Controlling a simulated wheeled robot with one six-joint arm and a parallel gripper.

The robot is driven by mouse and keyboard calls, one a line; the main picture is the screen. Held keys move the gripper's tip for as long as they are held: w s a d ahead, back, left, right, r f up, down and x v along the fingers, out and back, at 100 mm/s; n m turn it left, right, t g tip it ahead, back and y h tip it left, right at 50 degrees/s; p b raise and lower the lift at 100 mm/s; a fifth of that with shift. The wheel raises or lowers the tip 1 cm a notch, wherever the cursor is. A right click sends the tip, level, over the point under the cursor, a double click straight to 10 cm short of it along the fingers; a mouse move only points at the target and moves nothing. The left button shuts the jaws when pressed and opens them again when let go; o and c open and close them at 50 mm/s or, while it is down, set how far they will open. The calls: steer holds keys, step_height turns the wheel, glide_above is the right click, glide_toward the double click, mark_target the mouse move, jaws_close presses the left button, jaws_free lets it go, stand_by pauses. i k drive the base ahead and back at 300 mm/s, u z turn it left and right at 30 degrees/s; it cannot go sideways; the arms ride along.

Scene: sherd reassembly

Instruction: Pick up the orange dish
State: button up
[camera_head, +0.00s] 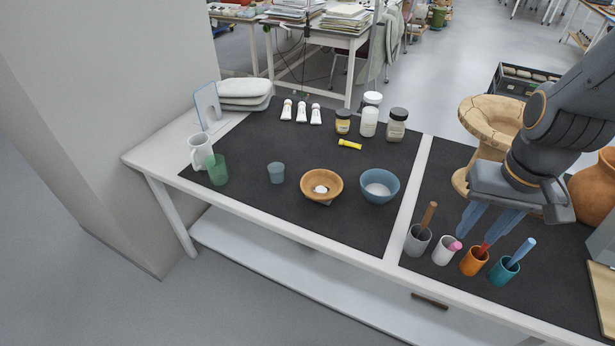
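My gripper (478,236) is at the right, above the cups and well apart from the dish. Its two blue fingers point down with a gap between them, and nothing shows held there.
A blue bowl (380,194) with white content stands close right of the dish; a small blue-grey cup (276,173) stands left. Behind are a yellow tube (350,144) and jars (368,122). Cups with tools, including an orange cup (472,265), stand below my gripper.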

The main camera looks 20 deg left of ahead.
mark_target(318, 186)
steer(key=u, duration=1.05)
